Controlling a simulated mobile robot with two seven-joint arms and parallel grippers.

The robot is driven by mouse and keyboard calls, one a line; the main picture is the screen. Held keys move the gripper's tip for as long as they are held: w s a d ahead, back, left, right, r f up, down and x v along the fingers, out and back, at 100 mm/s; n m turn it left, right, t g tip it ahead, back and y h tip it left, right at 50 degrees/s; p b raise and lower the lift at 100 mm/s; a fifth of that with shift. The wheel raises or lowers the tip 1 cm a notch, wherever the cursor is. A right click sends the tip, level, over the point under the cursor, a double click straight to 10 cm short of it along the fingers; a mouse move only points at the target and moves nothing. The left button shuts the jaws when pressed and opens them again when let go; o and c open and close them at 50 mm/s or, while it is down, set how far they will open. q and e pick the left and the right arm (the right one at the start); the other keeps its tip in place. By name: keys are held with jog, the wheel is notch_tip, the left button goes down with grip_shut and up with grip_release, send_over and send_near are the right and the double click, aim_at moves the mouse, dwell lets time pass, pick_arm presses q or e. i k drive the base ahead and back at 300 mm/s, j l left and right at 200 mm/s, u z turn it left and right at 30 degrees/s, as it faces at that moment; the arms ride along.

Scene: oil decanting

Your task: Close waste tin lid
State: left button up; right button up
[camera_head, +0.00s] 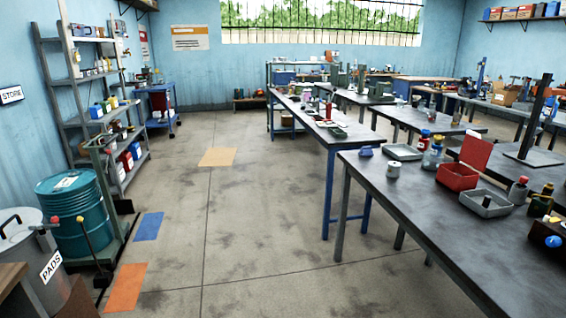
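A red tin (457,180) with its lid open stands on the dark workbench at the right. It is likely the waste tin, though I read no label on it. Its red lid (474,152) is tilted up at the tin's back right side. The inside of the tin is partly visible and dark, and I cannot tell what is in it. Neither of my grippers shows in the head view.
A teal drum (78,215) and a bin marked PADS (25,262) stand at left. The floor between is clear.

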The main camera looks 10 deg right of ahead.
aim_at(475, 152)
jog(key=i+l+u, duration=0.15)
jog(key=i, duration=1.2)
jog(key=i+j+z, duration=0.1)
jog(key=i+z, duration=0.25)
jog(key=i+j+z, duration=0.15)
jog(key=z, duration=0.25)
jog(key=i, duration=0.1)
